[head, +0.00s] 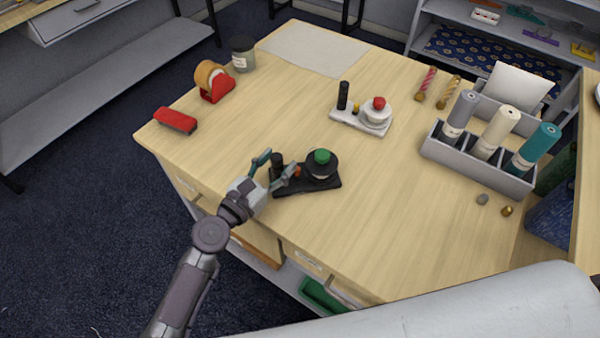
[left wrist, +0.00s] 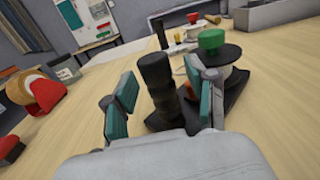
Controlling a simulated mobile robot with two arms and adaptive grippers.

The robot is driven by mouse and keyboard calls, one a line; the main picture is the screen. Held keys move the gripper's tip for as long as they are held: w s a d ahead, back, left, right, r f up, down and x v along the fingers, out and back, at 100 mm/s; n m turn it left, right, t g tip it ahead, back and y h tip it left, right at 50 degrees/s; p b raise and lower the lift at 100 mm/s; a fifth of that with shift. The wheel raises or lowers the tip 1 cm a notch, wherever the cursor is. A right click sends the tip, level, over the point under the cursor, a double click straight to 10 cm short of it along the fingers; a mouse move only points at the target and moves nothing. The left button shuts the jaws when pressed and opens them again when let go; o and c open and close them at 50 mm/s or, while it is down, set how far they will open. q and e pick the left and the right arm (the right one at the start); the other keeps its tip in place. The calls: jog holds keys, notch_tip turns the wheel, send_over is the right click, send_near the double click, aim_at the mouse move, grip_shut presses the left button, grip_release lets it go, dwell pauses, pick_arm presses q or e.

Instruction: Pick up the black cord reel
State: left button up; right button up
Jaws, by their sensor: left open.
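The black cord reel (head: 325,183) stands near the table's front left edge. It has a black base, an upright black post at its left end, a small orange-red part and a round spool topped with a green knob. In the left wrist view, the black cord reel (left wrist: 157,75) shows its post large, with the green knob behind and to the right. My left gripper (head: 277,164) is open at the post end. Its teal-padded fingers appear on either side of the post in the left wrist view; I cannot tell whether they touch it. My right gripper is not in view.
A similar white reel (head: 347,117) with a red knob stands farther back. A red stapler-like object (head: 175,121), a red tape dispenser (head: 216,90) and a dark jar (head: 243,54) are to the left. A grey rack (head: 475,167) holds rolls at right. The front middle is clear.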

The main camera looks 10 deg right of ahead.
pick_arm(q)
jog(key=shift+w, duration=0.1)
grip_shut()
jog(key=shift+r, duration=0.2)
dwell(0.4)
notch_tip(320, 180, up, 9)
jog(key=p, duration=0.5)
jog(key=shift+d+f, duration=0.1)
jog(key=shift+f, duration=0.1)
jog(key=shift+r+p, duration=0.35)
jog(key=shift+r, duration=0.25)
